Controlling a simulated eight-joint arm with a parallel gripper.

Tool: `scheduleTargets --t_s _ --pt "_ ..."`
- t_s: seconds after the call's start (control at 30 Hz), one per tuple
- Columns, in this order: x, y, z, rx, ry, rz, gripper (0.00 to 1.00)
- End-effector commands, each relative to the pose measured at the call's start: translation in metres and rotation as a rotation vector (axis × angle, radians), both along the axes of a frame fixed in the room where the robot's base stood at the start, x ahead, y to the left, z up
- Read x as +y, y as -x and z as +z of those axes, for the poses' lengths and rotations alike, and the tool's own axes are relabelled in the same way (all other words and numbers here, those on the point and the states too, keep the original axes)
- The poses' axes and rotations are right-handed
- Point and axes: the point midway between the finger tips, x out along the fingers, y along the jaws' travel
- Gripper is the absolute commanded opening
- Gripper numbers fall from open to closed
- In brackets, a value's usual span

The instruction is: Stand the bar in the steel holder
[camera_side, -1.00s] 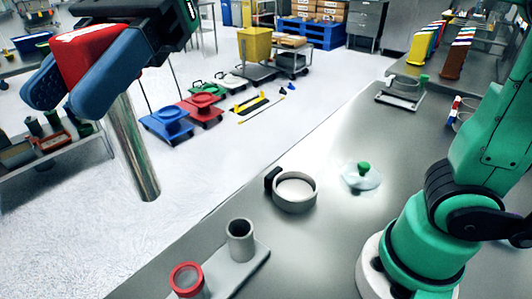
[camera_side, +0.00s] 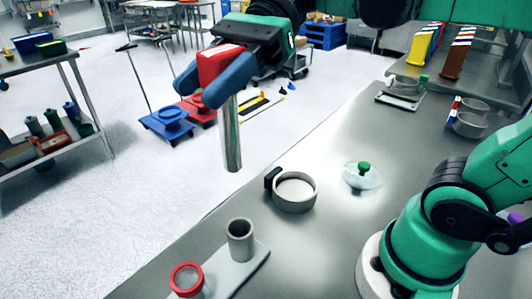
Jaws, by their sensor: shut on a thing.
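The holder is a grey plate (camera_side: 232,270) on the table with two upright cups. One is a grey steel-coloured cup (camera_side: 241,245) and the other has a red rim (camera_side: 186,278), nearer the front. In the picture, the bar's lower end is above the grey cup and slightly left of it, clearly apart from it.
A round sieve-like ring (camera_side: 294,192) with a dark handle stands on the table behind the holder. A clear dish with a green knob (camera_side: 363,176) is to its right. More dishes and a small stand (camera_side: 402,92) are farther back. The table between them is clear.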

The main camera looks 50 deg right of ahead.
Motion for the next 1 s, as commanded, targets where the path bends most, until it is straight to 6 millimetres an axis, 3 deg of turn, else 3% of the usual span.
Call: scheduleTargets --t_s 0.2,0.5,0.7,1.0 --pt "0.000 0.000 -0.053 0.000 -0.001 0.001 0.00" --pt "0.000 -0.001 -0.107 -0.001 -0.001 0.001 0.00" --pt "0.000 -0.001 -0.133 -0.001 -0.001 0.001 0.00" --pt "0.000 0.000 -0.151 -0.001 -0.001 0.001 0.00"
